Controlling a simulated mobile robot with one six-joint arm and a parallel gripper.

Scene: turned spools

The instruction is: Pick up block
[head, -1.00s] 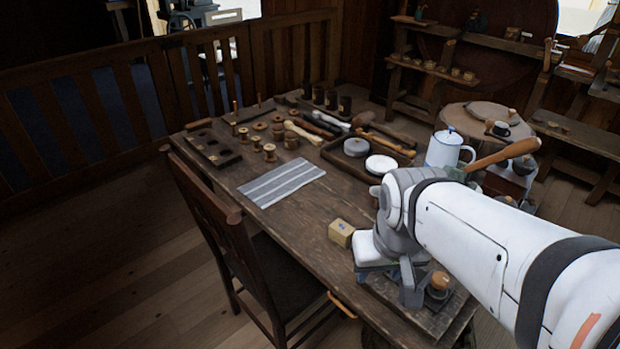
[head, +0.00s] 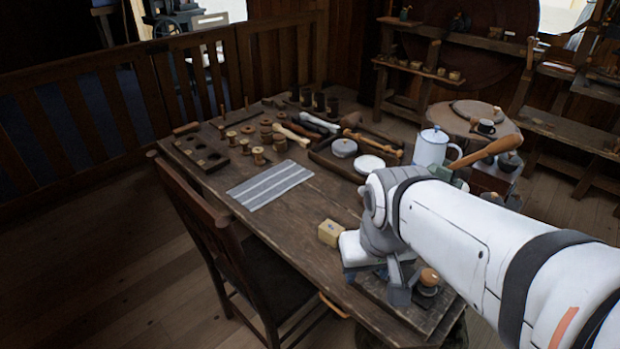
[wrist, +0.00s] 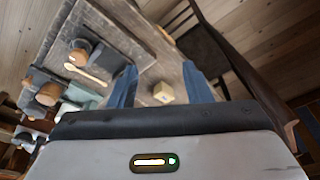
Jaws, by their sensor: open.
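The block (head: 331,233) is a small pale yellow wooden cube with a dark mark on top. It sits on the table near its front edge. In the wrist view the block (wrist: 163,92) shows between the two blue fingers, beyond their tips. My gripper (wrist: 158,80) is open and empty. In the head view my gripper (head: 377,287) is over the near right part of the table, to the right of the block and apart from it. The arm hides part of the table there.
A striped cloth (head: 269,185) lies on the table (head: 297,218) left of the block. Spools, tools and a tray (head: 322,155) fill the far side. A white jug (head: 431,147) stands behind my arm. A chair (head: 222,250) stands against the front edge. A wooden-knobbed object (head: 428,279) is right of my gripper.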

